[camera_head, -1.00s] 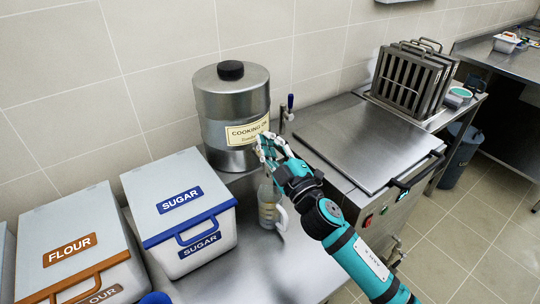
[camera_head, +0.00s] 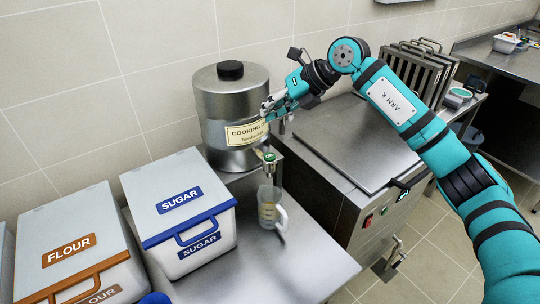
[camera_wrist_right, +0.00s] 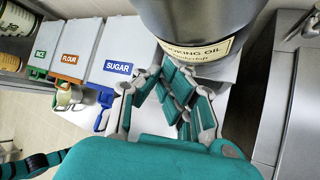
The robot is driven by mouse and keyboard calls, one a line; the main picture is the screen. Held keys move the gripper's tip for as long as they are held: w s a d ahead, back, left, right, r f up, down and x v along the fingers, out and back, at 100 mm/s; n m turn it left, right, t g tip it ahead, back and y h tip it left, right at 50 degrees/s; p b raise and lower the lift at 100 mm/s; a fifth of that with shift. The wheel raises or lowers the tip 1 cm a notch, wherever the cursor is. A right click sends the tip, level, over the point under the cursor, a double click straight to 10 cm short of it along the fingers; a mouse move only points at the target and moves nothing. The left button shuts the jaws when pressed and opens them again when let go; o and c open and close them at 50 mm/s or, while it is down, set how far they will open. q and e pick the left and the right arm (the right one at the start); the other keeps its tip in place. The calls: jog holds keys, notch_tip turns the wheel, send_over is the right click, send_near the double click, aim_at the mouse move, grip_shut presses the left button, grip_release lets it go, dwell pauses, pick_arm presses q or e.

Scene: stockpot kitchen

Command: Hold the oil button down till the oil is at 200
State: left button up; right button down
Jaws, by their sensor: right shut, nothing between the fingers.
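The steel cooking oil drum (camera_head: 230,108) stands on a raised stand against the wall, with a yellow label. A tap with a green button (camera_head: 269,157) sticks out at its lower front. A clear jug (camera_head: 267,207) with a handle stands upright below the tap; its marks and oil level are too small to read. My right gripper (camera_head: 268,110) is shut and empty, in front of the drum's label and above the green button, apart from it. In the right wrist view its fingers (camera_wrist_right: 165,92) show close below the drum (camera_wrist_right: 195,30).
A sugar bin (camera_head: 180,205) and a flour bin (camera_head: 75,245) stand left of the jug. A lidded steel fryer (camera_head: 350,140) stands to the right, with a rack of metal plates (camera_head: 412,75) behind it. The counter in front of the jug is clear.

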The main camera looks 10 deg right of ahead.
jog(key=shift+d+f, duration=0.1)
dwell(0.3)
jog(key=b, duration=0.5)
send_over(271, 154)
notch_tip(271, 154, down, 7)
jog(key=shift+f, duration=0.15)
jog(key=shift+w+f+b, duration=0.1)
jog(key=shift+f+b, duration=0.35)
jog(key=shift+f, duration=0.25)
jog(key=shift+f, duration=0.1)
dwell(0.5)
jog(key=shift+f, duration=0.3)
jog(key=shift+f+b, duration=0.55)
dwell(0.8)
jog(key=shift+r, duration=0.1)
jog(key=shift+r+p, duration=0.65)
jog(key=shift+r, duration=0.2)
